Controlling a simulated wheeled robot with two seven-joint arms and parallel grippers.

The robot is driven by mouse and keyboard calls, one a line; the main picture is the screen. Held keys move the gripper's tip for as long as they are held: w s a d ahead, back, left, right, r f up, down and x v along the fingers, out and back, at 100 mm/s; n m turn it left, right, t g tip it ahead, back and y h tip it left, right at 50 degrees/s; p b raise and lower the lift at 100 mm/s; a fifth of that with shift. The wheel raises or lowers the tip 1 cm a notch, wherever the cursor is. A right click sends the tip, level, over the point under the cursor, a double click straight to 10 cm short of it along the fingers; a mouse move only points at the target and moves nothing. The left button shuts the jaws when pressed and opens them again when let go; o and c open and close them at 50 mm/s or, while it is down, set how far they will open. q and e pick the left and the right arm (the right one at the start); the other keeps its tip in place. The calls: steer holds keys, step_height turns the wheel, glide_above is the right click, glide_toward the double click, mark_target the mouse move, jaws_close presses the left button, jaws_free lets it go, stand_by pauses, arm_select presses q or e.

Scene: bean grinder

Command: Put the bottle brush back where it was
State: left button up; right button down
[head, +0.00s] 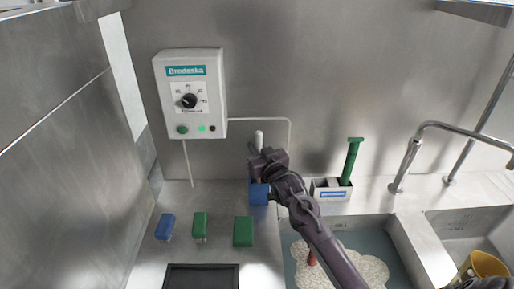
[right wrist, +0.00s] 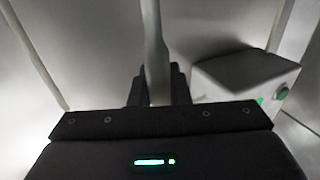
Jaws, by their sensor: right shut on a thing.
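My right gripper (head: 259,160) is shut on a pale, slim handle (head: 259,139), which appears to be the bottle brush. The handle stands roughly upright near the back wall, its top above the gripper. In the right wrist view the pale handle (right wrist: 154,50) runs down between the dark fingers (right wrist: 158,88). The lower part of the brush is hidden by the gripper. A blue block (head: 259,194) shows just below the gripper; I cannot tell whether the brush touches it. My left gripper is not in view.
A caddy (head: 326,195) with an upright green brush (head: 350,160) stands right of my arm. A foamy sink (head: 375,243) lies in front. Blue (head: 165,227) and green (head: 243,231) blocks lie on the left counter. A control box (head: 190,92) hangs on the wall.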

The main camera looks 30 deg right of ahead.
steer(key=shift+f, duration=0.1)
steer(key=c, duration=1.4)
jaws_free()
steer(key=shift+o, duration=0.2)
steer(key=shift+r, duration=0.25)
steer(key=s+b, duration=0.2)
steer(key=s, duration=1)
steer(key=shift+a+f, duration=0.15)
steer(key=shift+a, duration=0.2)
